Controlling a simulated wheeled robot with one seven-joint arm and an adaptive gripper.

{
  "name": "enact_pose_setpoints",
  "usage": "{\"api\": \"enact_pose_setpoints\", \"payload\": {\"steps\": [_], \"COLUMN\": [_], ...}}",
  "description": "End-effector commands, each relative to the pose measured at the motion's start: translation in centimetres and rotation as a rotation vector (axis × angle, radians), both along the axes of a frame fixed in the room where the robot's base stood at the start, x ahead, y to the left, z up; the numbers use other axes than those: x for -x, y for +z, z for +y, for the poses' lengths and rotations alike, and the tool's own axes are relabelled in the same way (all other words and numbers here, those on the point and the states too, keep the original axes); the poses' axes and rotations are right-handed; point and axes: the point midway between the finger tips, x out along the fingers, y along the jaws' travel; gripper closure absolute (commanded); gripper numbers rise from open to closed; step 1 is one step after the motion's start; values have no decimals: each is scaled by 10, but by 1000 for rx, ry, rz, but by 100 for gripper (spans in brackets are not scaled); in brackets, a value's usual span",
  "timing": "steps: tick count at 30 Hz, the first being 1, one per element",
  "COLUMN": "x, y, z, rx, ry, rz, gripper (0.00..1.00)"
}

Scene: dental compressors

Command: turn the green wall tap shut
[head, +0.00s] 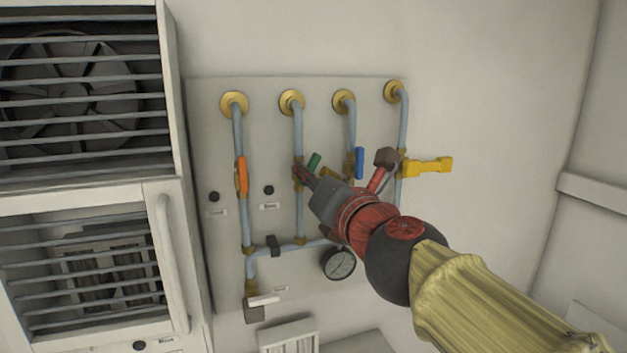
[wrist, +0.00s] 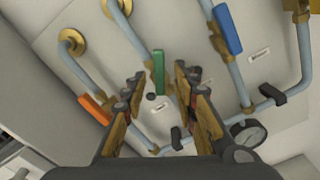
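The green wall tap (head: 314,161) has a short green handle on the second pipe from the left. The handle slants across the line of its pipe. In the wrist view the green handle (wrist: 158,72) shows between my fingertips, near the left one. My gripper (head: 303,176) is at this tap, just below and left of the handle in the head view. In the wrist view its two fingers (wrist: 160,78) are spread apart with nothing clamped. I cannot tell whether a finger touches the handle. My gripper hides part of the valve body in the head view.
An orange handle (head: 241,176) is to the left and a blue handle (head: 359,163) to the right, both along their pipes. A yellow handle (head: 428,167) sticks out sideways. A gauge (head: 338,263) and black lever (head: 273,245) are below. A louvred cabinet (head: 85,180) stands left.

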Motion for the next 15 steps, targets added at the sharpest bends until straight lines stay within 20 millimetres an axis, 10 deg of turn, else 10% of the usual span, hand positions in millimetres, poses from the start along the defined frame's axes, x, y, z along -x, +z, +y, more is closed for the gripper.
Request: {"api": "enact_pose_setpoints", "payload": {"steps": [15], "x": [-6], "y": [0], "z": [2], "rx": [-2], "ry": [0], "rz": [1], "gripper": [80]}}
